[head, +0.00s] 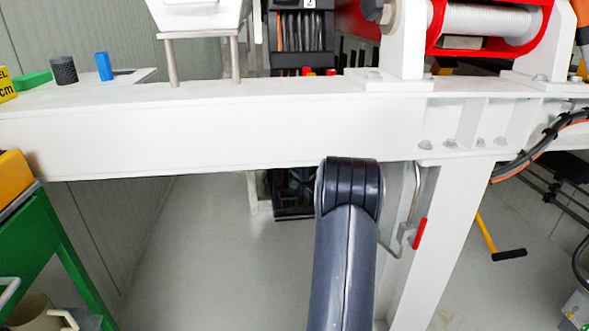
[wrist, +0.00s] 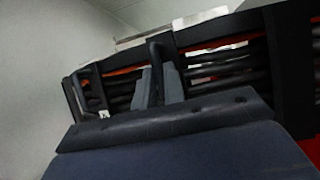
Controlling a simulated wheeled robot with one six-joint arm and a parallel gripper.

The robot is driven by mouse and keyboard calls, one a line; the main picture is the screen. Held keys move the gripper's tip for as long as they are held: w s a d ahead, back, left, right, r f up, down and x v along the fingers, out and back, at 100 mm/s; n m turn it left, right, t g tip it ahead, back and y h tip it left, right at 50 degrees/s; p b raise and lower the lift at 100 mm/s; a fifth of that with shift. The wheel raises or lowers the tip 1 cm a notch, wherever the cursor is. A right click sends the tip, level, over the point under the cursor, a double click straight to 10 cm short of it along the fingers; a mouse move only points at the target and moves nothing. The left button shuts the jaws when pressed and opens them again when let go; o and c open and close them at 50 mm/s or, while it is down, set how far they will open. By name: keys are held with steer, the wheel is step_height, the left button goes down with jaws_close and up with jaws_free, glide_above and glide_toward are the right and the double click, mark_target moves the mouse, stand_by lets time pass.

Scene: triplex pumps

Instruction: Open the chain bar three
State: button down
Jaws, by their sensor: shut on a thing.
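In the wrist view, a black cable chain (wrist: 215,62) runs across the picture with dark cables and some orange showing between its crossbars. My gripper (wrist: 158,86) has two grey fingers closed around a black bar (wrist: 155,56) of this chain. The bar stands roughly upright in the picture between the fingers. Its lower end is hidden by my wrist, and I cannot read a number on it. In the head view my gripper is hidden behind the white beam; only my dark arm shows. Part of a cable chain marked 2 (head: 292,42) shows above the beam.
A white post (head: 440,220) with a red-handled valve (head: 419,234) stands right of my arm. A green table (head: 50,245) is at the left. Open floor (head: 215,250) shows between.

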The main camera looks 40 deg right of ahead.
stand_by(0.4)
steer(key=s+d+n+g+y+p, duration=0.1)
steer(key=s+d+n+g+y, duration=0.1)
steer(key=s+n+y, duration=0.6)
steer(key=shift+f+g+y, duration=0.45)
steer(key=shift+g+y, duration=0.15)
steer(key=shift+y, duration=0.4)
steer(key=shift+s+d, duration=0.1)
steer(key=c, duration=1.5)
jaws_free()
